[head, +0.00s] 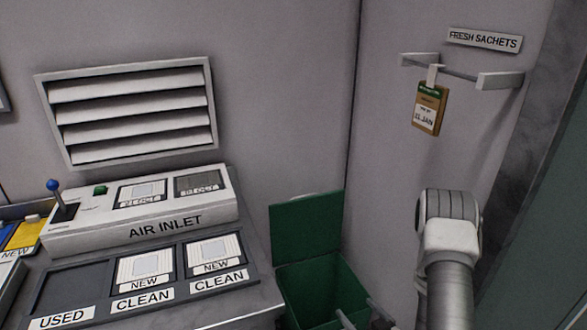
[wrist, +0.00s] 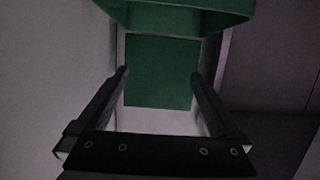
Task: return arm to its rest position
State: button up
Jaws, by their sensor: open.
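My gripper (wrist: 160,76) is open in the wrist view, with its two dark fingers apart and nothing between them. My arm (head: 449,235) stands at the right of the head view and runs out of the bottom edge. Beyond the fingers the wrist view shows a green panel (wrist: 160,88) and a green rim (wrist: 185,14), which look like parts of the green bin. In the head view the green bin (head: 318,288) stands on the floor left of my arm, with its lid (head: 306,228) raised. The bin's lower part is cut off.
A single sachet (head: 428,108) hangs from a wall rail (head: 448,73) under the "FRESH SACHETS" sign (head: 485,40), above my arm. The air inlet unit (head: 150,212) and a tray with two clean pads (head: 145,270) stand at left. A vent (head: 130,110) is on the wall.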

jog(key=w+d+r+g+h, duration=0.2)
jog(key=w+r, duration=0.1)
jog(key=r, duration=0.6)
jog(key=w+d+r+g+h, duration=0.1)
jog(key=w+r+h, duration=0.15)
jog(key=r, duration=0.65)
jog(key=s+a+r+m+g+h, duration=0.1)
jog(key=s+a+r+m+g, duration=0.15)
jog(key=s+r, duration=0.8)
jog(key=s+a+r+m+g+y, duration=0.1)
jog(key=s+a+r, duration=0.25)
jog(key=s, duration=0.45)
jog(key=s+a+r+g, duration=0.1)
jog(key=s+a+r, duration=0.1)
jog(key=s+r, duration=0.35)
notch_tip(320, 180, up, 21)
jog(key=s+p, duration=0.1)
jog(key=p, duration=2.1)
jog(key=shift+s+p, duration=0.35)
jog(key=shift+p, duration=0.05)
